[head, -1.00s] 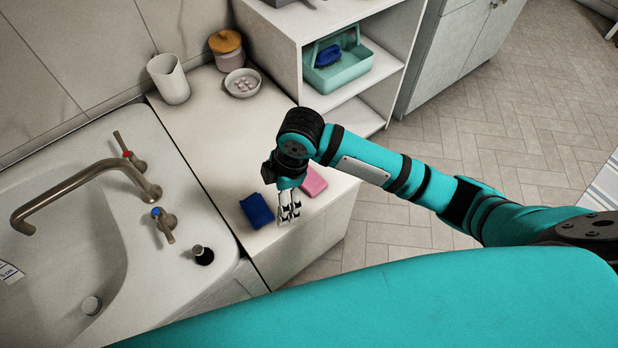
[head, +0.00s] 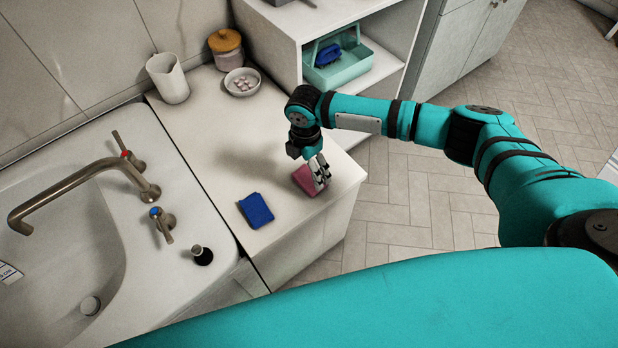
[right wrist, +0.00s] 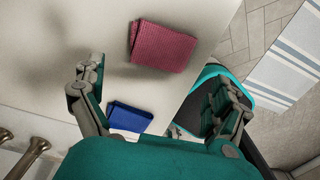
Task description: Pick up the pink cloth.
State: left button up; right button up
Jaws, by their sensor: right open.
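The pink cloth (head: 304,180) lies folded near the front right corner of the white counter. In the head view my right gripper (head: 321,174) is over its right side and hides part of it. In the right wrist view the pink cloth (right wrist: 163,46) lies ahead of the open fingers of my right gripper (right wrist: 160,95), with nothing between them. The cloth looks apart from both fingers there. My left gripper is in neither view.
A folded blue cloth (head: 256,210) lies on the counter (head: 215,140) left of the pink one. A sink with a faucet (head: 90,190) is at left. A white cup (head: 168,80), small dish (head: 242,82) and jar (head: 226,46) stand behind. A teal caddy (head: 338,68) sits on a shelf.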

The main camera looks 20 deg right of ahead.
aim_at(306, 178)
jog(key=shift+w+f, duration=0.1)
jog(key=shift+f, duration=3.35)
jog(key=c, duration=0.5)
